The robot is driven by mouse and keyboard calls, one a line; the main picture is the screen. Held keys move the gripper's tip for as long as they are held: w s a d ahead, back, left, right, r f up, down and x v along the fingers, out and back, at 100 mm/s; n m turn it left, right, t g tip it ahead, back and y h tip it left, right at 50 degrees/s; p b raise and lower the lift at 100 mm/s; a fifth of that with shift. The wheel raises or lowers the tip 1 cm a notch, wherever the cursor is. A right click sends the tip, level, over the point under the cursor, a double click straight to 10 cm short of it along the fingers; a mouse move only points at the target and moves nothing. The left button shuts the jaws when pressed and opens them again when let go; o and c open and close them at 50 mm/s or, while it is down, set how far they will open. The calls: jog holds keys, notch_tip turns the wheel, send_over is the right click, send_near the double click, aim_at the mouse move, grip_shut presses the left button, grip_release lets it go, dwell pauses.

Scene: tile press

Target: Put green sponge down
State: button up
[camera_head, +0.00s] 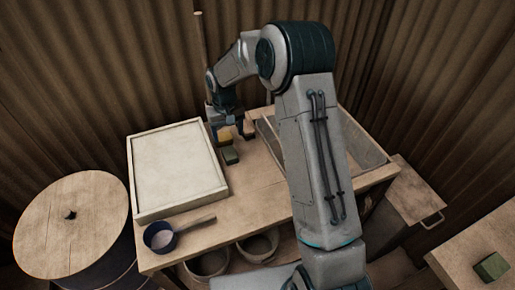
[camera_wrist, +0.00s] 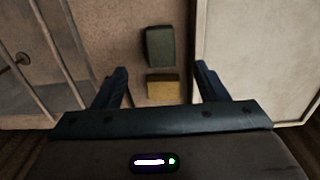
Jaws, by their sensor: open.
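My gripper (camera_head: 230,128) is over the back of the wooden table, pointing down. In the wrist view its two dark fingers (camera_wrist: 160,70) are spread wide, with nothing held between them. A dark green block (camera_wrist: 160,46), which looks like the green sponge, lies on the tabletop just beyond the fingertips. It also shows in the head view (camera_head: 231,155), right of the framed tray. A yellow block (camera_wrist: 164,87) lies beside it and appears between the fingers, touching neither; in the head view it shows partly (camera_head: 225,136) under my gripper.
A pale framed tray (camera_head: 178,168) fills the table's left side. A blue-rimmed pan (camera_head: 160,238) sits at the front left corner. A sunken bin (camera_head: 357,150) is at right. Another green block (camera_head: 491,266) lies on a wooden surface at far right. A barrel (camera_head: 72,222) stands left.

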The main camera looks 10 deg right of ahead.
jog(key=s+d+r+m+t, duration=0.1)
jog(key=s+d+r, duration=0.3)
jog(key=s+r, duration=0.3)
jog(key=s+d+r, duration=0.4)
jog(key=s+r, duration=0.3)
jog(key=r, duration=0.1)
jog(key=s+d+r+t, duration=0.1)
jog(key=s+d, duration=0.1)
jog(key=s, duration=0.6)
jog(key=s+d+r+m+t, duration=0.1)
jog(key=s+d, duration=0.1)
jog(key=s, duration=0.6)
jog(key=shift+s+r, duration=0.2)
jog(key=shift+s, duration=0.2)
